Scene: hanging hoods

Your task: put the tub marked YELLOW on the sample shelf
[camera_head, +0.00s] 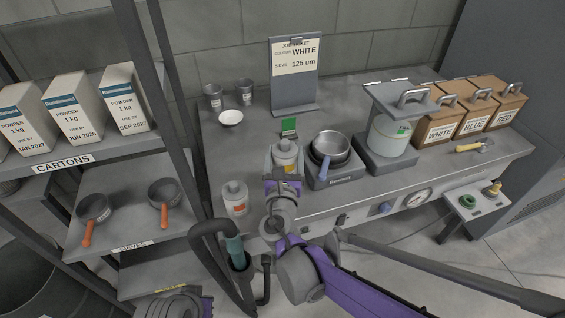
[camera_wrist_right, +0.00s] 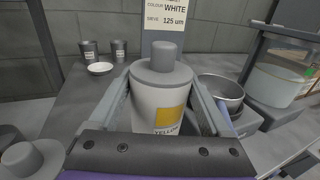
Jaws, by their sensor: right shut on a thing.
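The tub marked YELLOW (camera_wrist_right: 160,105) is white with a grey cap and a yellow square on its label. It stands upright between the fingers of my right gripper (camera_wrist_right: 160,110), which is shut on it. In the head view the tub (camera_head: 286,154) is at the front of the bench, left of the pan, with my right gripper (camera_head: 284,180) on its near side. I cannot tell whether its base touches the bench. Of my left arm only a grey and purple part shows at the bottom edge; its fingers are out of view. No readable label names the sample shelf.
A similar tub with an orange label (camera_head: 235,200) stands left. A metal pan (camera_head: 331,147), a clear vessel (camera_head: 388,135) and labelled boxes (camera_head: 440,127) stand right. The left rack (camera_head: 135,222) holds cartons and two sieves. A hose (camera_head: 208,228) rises near my right arm.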

